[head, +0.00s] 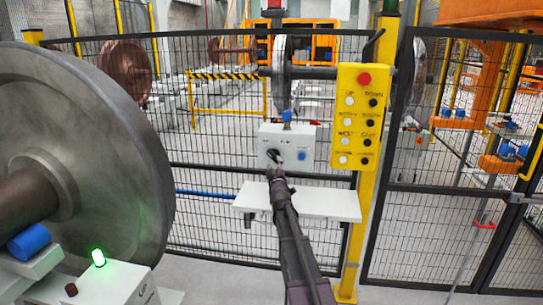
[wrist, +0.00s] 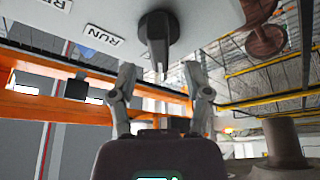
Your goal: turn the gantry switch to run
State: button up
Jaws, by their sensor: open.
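The gantry switch is a black rotary knob with a long handle (wrist: 157,38) on a white control box (head: 306,139). In the wrist view the handle points toward the picture's bottom, while the RUN label (wrist: 103,36) lies to the left of the knob. A second label beyond RUN is cut off by the frame edge. In the head view the knob (head: 273,156) is small and partly behind my gripper (head: 276,174). In the wrist view my gripper (wrist: 160,80) is open and empty, its fingers on either side of the handle's line. I cannot tell whether they touch it.
A white shelf (head: 325,205) juts out below the box. A yellow pendant panel (head: 362,118) with a red button stands to the right. Black mesh fence (head: 215,215) runs behind. A large steel wheel (head: 110,130) fills the left, beside a lit green lamp (head: 98,257).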

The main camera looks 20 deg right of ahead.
aim_at(273, 159)
jog(key=shift+p+x, duration=0.5)
jog(key=shift+x, duration=1.9)
jog(key=c, duration=0.8)
jog(key=shift+a, duration=0.1)
jog(key=shift+c, duration=0.3)
